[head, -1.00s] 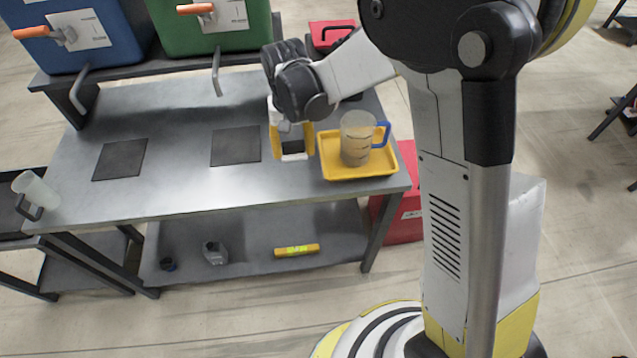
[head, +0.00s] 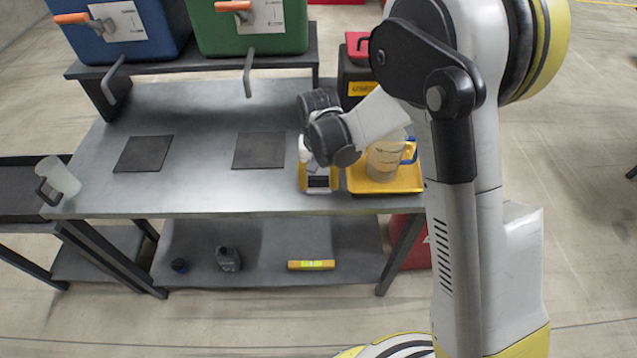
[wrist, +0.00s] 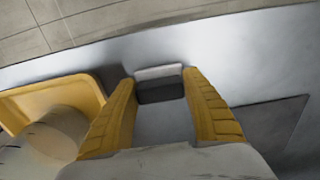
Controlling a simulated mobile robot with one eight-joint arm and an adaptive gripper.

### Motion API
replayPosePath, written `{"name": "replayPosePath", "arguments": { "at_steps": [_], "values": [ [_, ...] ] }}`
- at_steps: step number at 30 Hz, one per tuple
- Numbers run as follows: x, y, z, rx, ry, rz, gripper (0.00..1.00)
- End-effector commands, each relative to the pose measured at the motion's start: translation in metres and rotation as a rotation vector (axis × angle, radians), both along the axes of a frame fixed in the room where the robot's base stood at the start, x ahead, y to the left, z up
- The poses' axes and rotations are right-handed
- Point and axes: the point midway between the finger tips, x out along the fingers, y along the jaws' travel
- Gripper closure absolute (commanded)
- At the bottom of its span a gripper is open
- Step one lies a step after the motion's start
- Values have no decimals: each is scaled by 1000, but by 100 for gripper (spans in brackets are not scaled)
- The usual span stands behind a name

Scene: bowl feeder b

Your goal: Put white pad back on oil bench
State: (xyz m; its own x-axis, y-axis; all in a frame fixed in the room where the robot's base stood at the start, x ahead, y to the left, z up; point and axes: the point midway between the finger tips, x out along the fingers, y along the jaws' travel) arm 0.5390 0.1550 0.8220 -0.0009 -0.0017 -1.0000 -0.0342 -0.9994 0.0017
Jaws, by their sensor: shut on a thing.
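My gripper (head: 318,181) is shut on the white pad (head: 318,170), a small block with a white part and a dark face. It is just left of the yellow tray, over the front part of the grey metal bench (head: 200,188). In the wrist view the pad (wrist: 158,73) sits between the yellow fingertips (wrist: 160,92), with bench surface around it. I cannot tell whether the pad touches the bench. The wrist hides part of the pad in the head view.
The yellow tray (head: 412,184) holds a clear jug (head: 384,160) with a blue handle, close right of my gripper. Two dark mats (head: 260,150) lie to the left. Blue (head: 130,30) and green (head: 255,28) tanks stand behind. Bare bench lies between mats and gripper.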

Motion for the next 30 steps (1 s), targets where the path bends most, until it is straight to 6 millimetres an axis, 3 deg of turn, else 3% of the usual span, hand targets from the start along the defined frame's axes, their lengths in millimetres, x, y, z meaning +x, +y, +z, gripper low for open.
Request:
{"name": "replayPosePath", "arguments": {
  "at_steps": [1, 2, 3, 12, 16, 30],
  "values": [
    [0, 0, -3, 0, 0, 0, 82],
    [0, 0, -3, 0, 0, 0, 38],
    [0, 0, -2, 0, 0, 0, 26],
    [0, 0, -1, 0, 0, 0, 25],
    [0, 0, 9, 0, 0, 0, 25],
    [0, 0, 106, 1, -1, 0, 25]
  ]
}}
